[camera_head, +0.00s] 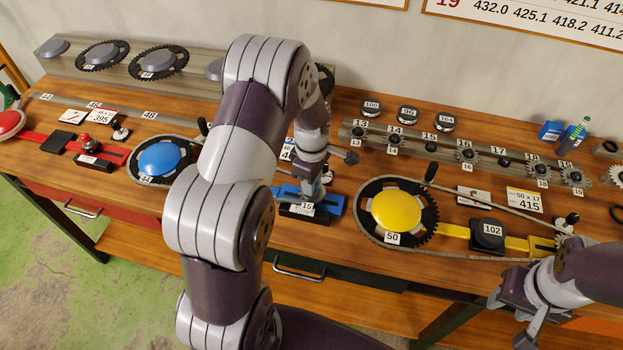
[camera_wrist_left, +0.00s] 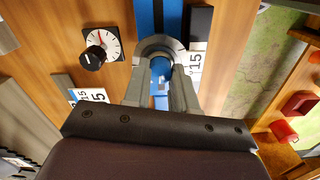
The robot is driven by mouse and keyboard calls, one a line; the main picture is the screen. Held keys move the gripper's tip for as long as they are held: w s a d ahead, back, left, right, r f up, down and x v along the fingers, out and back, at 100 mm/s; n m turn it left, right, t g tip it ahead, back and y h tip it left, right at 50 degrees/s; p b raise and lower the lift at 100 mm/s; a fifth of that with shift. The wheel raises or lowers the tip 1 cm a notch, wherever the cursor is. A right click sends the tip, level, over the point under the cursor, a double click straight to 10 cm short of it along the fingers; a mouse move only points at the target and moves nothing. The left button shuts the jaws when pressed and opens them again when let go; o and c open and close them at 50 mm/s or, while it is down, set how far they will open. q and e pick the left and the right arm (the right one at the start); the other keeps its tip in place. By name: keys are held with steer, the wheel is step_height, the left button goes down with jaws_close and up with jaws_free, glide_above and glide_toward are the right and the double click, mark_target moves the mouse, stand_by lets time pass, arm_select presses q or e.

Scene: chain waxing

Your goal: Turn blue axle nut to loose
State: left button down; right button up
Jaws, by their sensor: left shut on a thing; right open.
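My left gripper (camera_head: 313,187) is lowered over the blue rig's bar (camera_head: 333,203), by the tag marked 15 (camera_head: 307,206). In the left wrist view its two fingers (camera_wrist_left: 162,62) are shut around a blue axle nut (camera_wrist_left: 161,73), which sits on the blue bar (camera_wrist_left: 157,15). The nut is mostly hidden in the head view by the gripper. A round dial with a red pointer and black knob (camera_wrist_left: 95,56) lies beside the bar. My right gripper (camera_head: 525,300) is open and empty near the table's front right edge.
The blue chainring disc (camera_head: 158,158) is left of my arm. The yellow chainring disc (camera_head: 397,210) with its chain is to the right. A red rig (camera_head: 45,140) is at far left. A sprocket rail (camera_head: 480,155) and several black pucks (camera_head: 408,115) stand behind.

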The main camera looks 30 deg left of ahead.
arm_select(q)
steer(key=shift+n, duration=0.4)
steer(key=c, duration=0.9)
jaws_free()
steer(key=shift+r, duration=0.1)
steer(key=shift+w+r, duration=0.1)
steer(key=shift+r, duration=0.2)
step_height(320, 180, up, 12)
steer(key=b, duration=0.2)
